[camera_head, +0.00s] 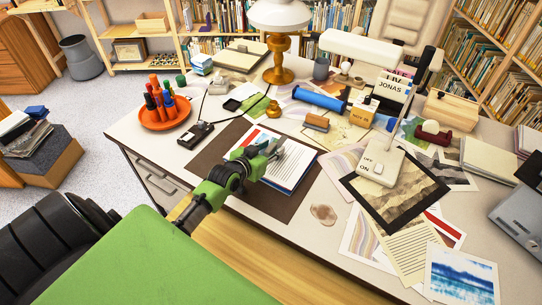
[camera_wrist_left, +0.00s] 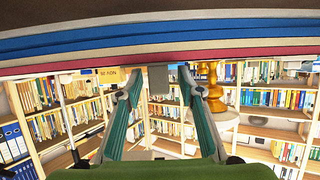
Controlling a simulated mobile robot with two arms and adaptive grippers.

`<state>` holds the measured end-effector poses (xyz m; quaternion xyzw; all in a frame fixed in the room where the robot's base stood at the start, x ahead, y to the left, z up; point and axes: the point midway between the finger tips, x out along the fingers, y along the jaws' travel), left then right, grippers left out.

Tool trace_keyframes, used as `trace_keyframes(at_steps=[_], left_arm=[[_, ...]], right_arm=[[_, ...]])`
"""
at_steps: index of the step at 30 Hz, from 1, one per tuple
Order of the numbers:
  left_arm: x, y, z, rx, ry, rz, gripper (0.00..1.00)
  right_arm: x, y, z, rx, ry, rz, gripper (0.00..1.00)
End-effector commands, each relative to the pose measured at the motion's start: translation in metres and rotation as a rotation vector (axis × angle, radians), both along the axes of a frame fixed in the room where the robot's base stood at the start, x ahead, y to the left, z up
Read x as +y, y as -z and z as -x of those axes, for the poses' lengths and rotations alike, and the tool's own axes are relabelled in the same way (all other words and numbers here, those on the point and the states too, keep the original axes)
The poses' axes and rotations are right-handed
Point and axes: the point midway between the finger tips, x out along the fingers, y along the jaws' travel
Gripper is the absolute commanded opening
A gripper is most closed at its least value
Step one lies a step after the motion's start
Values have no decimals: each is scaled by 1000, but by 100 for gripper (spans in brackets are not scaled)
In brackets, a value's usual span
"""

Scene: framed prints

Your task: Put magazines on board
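A stack of magazines (camera_head: 292,170), with a white, blue and red top cover, lies on a flat dark brown board (camera_head: 210,155) on the desk. Its layered blue, white and red edge (camera_wrist_left: 150,40) fills the top of the left wrist view, very close, with a brown strip above it. My left gripper (camera_head: 268,158) is over the left part of the stack and hides some of it. In the left wrist view its two fingers (camera_wrist_left: 157,85) are spread apart with nothing seen held between them. Whether they touch the stack I cannot tell. My right gripper is not in view.
An orange tray of markers (camera_head: 165,115) and a black device (camera_head: 196,134) stand left of the board. A brass lamp (camera_head: 279,60) stands behind. A black-framed print (camera_head: 400,190) and loose prints (camera_head: 405,250) crowd the right. A brown stain (camera_head: 323,214) lies on the front desk.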

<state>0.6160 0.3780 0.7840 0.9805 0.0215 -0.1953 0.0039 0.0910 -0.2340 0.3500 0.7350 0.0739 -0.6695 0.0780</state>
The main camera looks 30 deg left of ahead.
Motion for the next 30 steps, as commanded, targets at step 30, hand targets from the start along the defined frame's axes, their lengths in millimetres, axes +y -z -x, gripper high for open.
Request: trace_keyframes(at_steps=[30], left_arm=[[0, -31, -2, -11, 0, -1, 0]], right_arm=[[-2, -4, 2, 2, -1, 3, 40]])
